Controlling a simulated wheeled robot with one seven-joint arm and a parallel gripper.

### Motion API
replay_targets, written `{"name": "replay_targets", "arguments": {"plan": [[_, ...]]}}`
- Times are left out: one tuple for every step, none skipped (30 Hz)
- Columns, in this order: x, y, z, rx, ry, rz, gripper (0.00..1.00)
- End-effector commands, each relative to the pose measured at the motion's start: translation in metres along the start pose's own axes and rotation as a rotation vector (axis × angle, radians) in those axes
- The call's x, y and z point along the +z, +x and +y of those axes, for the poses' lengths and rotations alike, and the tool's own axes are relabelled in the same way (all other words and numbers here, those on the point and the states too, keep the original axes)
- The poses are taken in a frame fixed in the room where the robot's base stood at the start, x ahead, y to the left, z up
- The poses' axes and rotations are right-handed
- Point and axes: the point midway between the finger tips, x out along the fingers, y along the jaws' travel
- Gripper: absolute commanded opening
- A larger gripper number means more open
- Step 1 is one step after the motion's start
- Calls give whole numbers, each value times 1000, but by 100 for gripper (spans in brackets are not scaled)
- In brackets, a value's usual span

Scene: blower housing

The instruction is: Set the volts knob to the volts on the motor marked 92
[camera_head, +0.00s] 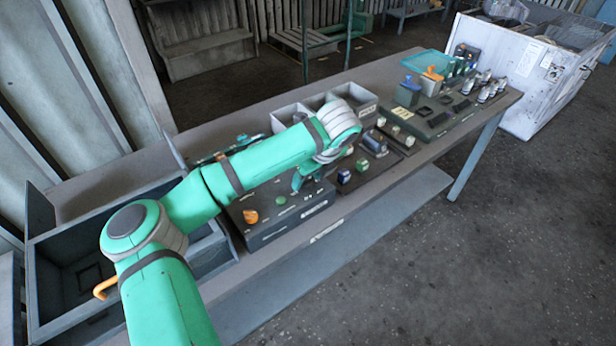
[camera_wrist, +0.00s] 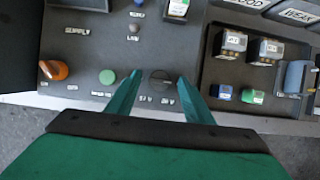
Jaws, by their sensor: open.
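The dark round knob (camera_wrist: 160,77) sits on the grey control panel (camera_wrist: 75,18), with small volt marks below it that are too blurred to read surely. Its pointer direction is hard to make out. My gripper (camera_wrist: 158,92) is open, with one green finger on each side of the knob; contact cannot be told. In the head view my gripper (camera_head: 298,182) is over the panel (camera_head: 290,227), and my arm hides part of it. Boxy units with labels, possibly motors (camera_wrist: 233,43), stand on a dark tray to the right. No number 92 is readable.
An orange knob (camera_wrist: 53,70) and a green button (camera_wrist: 107,76) are left of the dark knob. Small blue (camera_wrist: 222,92) and green (camera_wrist: 252,96) blocks lie on the right. Grey bins (camera_head: 291,116) stand behind on the bench (camera_head: 330,232). The floor in front is clear.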

Motion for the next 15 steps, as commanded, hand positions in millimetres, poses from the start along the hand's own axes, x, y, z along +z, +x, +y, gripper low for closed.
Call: {"name": "replay_targets", "arguments": {"plan": [[0,0,0,0,0,0,47],[0,0,0,0,0,0,40],[0,0,0,0,0,0,30],[0,0,0,0,0,0,23],[0,0,0,0,0,0,16],[0,0,0,0,0,0,6],[0,0,0,0,0,0,6],[0,0,0,0,0,0,6],[0,0,0,0,0,0,6],[0,0,0,0,0,0,6],[0,0,0,-1,1,0,6],[0,0,0,-2,4,0,6],[0,0,0,-3,7,0,6],[0,0,1,-4,11,-1,6],[1,0,1,-8,18,-1,6]]}}
